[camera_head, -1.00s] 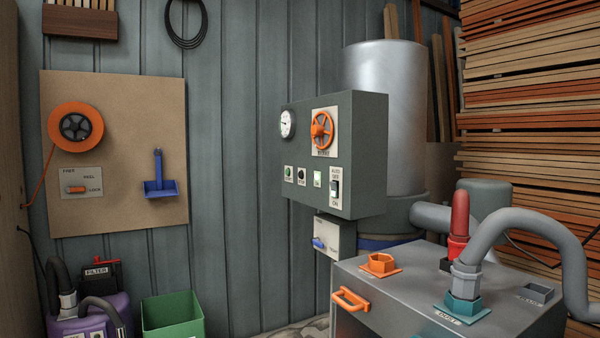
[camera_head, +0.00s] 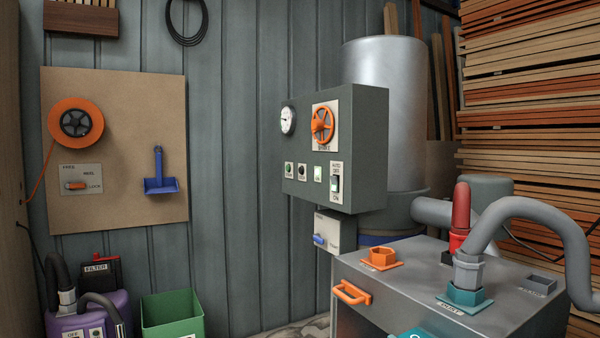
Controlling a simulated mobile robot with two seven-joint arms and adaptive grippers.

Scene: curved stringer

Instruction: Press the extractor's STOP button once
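The grey control box (camera_head: 334,150) stands right of centre in the head view, in front of a silver cylinder (camera_head: 384,110). Its front carries a gauge (camera_head: 287,120), an orange handwheel (camera_head: 322,125), a green button (camera_head: 289,170), a dark button (camera_head: 302,172), a pale green lit square (camera_head: 318,174) and a rocker switch (camera_head: 336,184) with an ON label. The small labels under the two buttons are too small to read, so I cannot tell which one is STOP. Nothing touches the box front. Neither gripper is in view.
A metal cabinet (camera_head: 400,285) with an orange handle, orange socket and grey hose (camera_head: 530,210) stands lower right. A teal piece (camera_head: 414,334) shows at the bottom edge; I cannot tell what it is. A purple machine (camera_head: 85,320) and green bin (camera_head: 172,315) are lower left.

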